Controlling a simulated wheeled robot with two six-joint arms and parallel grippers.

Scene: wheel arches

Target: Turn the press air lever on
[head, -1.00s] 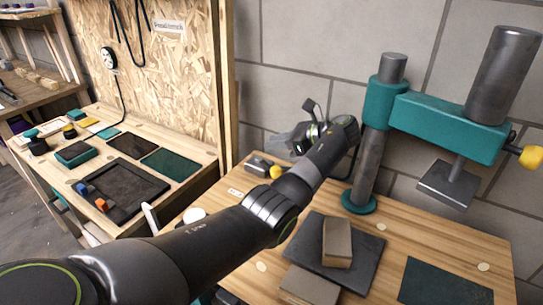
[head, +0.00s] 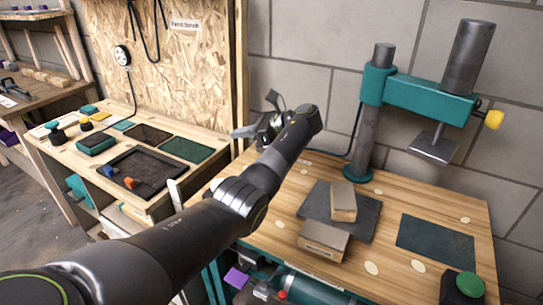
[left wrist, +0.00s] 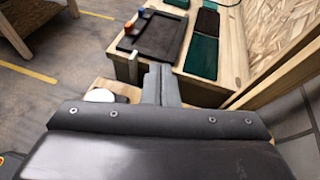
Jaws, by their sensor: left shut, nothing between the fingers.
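The teal press (head: 430,97) stands on the wooden bench (head: 290,215), with its plate (head: 434,148) raised above the bench. I cannot make out the air lever in the current head view; my left arm covers the bench's left back part. My left gripper (head: 240,131) is above that part, pointing left, its fingers shut and empty. In the left wrist view the closed fingers (left wrist: 161,86) point toward the neighbouring bench. A white round thing (left wrist: 100,95) shows just left of them; I cannot tell what it is. My right gripper is out of view.
Two cardboard-brown blocks (head: 343,201) (head: 323,240) lie on and by a dark mat (head: 318,203). A green button (head: 470,284) is at the front right, a dark green pad (head: 436,240) behind it. The neighbouring bench (head: 70,165) holds a black tray (head: 150,168).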

